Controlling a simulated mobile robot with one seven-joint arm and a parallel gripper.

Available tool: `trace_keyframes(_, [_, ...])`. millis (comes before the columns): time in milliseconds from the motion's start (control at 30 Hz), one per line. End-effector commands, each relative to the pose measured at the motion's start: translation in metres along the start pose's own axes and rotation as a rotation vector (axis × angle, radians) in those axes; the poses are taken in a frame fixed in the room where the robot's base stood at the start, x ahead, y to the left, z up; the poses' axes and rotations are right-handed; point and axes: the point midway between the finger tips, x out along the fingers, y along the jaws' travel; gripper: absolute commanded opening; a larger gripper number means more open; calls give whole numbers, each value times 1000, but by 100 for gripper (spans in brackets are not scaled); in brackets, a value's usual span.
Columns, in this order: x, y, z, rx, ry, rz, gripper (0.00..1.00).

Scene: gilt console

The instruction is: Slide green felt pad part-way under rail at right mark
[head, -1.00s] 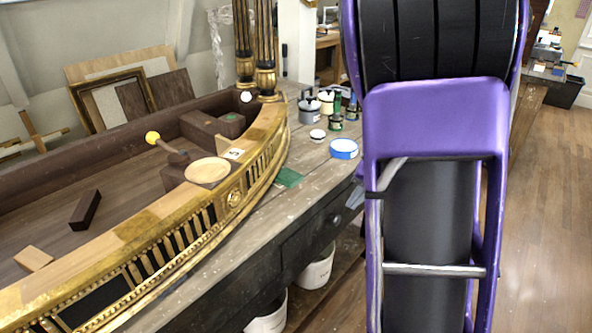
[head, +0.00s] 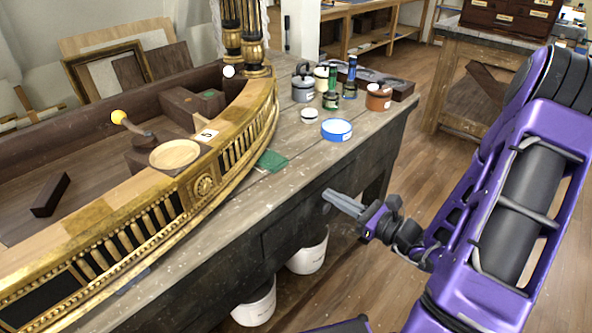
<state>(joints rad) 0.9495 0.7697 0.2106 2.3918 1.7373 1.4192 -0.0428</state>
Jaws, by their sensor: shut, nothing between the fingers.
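The green felt pad (head: 271,161) lies flat on the grey bench top, beside the outer base of the curved gilt rail (head: 206,184). I cannot tell whether any of its edge is under the rail. A small white card with a dark mark (head: 206,136) sits on top of the rail, just left of the pad. My gripper (head: 328,197) is shut and empty. It is in front of the bench's front edge, apart from the pad, below and to its right in the picture.
A blue-rimmed tin (head: 337,130), a small white-lidded pot (head: 309,115), several jars and an orange-brown pot (head: 378,97) stand on the bench beyond the pad. White buckets (head: 308,252) stand below. The bench top (head: 300,165) right of the pad is clear.

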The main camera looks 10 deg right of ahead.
Motion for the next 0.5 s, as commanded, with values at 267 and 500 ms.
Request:
trace_keyframes(267, [28, 0, 1, 13, -13, -7, 0])
trace_keyframes(500, [80, 0, 2, 11, -12, -5, 0])
